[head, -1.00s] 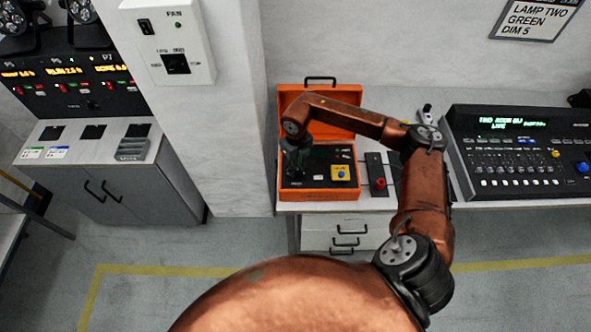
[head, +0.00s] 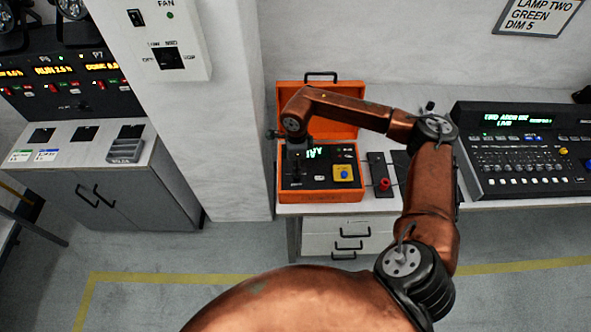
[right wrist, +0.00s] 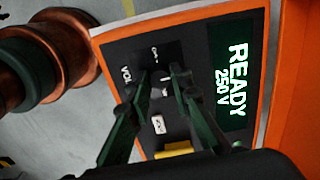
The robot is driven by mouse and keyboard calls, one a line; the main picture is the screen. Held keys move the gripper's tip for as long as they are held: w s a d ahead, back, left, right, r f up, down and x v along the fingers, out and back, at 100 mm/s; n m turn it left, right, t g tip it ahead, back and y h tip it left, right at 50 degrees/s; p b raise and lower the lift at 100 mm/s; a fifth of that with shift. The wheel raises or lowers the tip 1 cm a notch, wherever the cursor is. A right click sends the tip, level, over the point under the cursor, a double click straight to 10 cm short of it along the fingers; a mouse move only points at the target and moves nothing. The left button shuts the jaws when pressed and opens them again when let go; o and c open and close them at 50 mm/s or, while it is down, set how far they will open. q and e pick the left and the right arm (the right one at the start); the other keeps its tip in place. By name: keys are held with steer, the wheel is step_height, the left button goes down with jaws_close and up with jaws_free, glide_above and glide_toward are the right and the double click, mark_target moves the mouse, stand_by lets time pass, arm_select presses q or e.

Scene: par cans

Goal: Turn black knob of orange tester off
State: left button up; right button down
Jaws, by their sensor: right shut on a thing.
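The orange tester (head: 320,197) stands open on the bench, its lid raised at the back. Its display (right wrist: 228,75) is lit and reads READY 250 V in the right wrist view. My right gripper (right wrist: 164,75) reaches down over the tester's black panel, its two fingers closed about the small black knob (right wrist: 162,88), which is mostly hidden between them. In the head view the right gripper (head: 297,172) is at the left part of the panel. The yellow block with a blue button (head: 343,173) is at the panel's right. My left gripper is not in view.
A black plate with a red knob (head: 384,184) lies just right of the tester. A lighting console (head: 520,150) stands further right. A wall pillar with a fan switch box (head: 160,35) is at the left.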

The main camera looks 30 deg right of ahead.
steer(key=n+b, duration=0.1)
steer(key=n, duration=0.3)
steer(key=shift+w+n+b, duration=0.1)
steer(key=shift+n+b, duration=0.3)
steer(key=n+b, duration=0.1)
steer(key=n, duration=0.3)
steer(key=shift+b, duration=0.4)
steer(key=n+b, duration=0.1)
steer(key=n, duration=0.4)
steer(key=shift+b, duration=0.4)
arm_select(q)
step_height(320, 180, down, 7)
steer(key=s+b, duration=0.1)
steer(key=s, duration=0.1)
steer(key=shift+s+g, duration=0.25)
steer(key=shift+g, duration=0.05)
arm_select(e)
steer(key=shift+n, duration=1.9)
steer(key=shift+r, duration=0.1)
steer(key=c, duration=1.7)
jaws_free()
steer(key=shift+c, duration=0.2)
step_height(320, 180, up, 12)
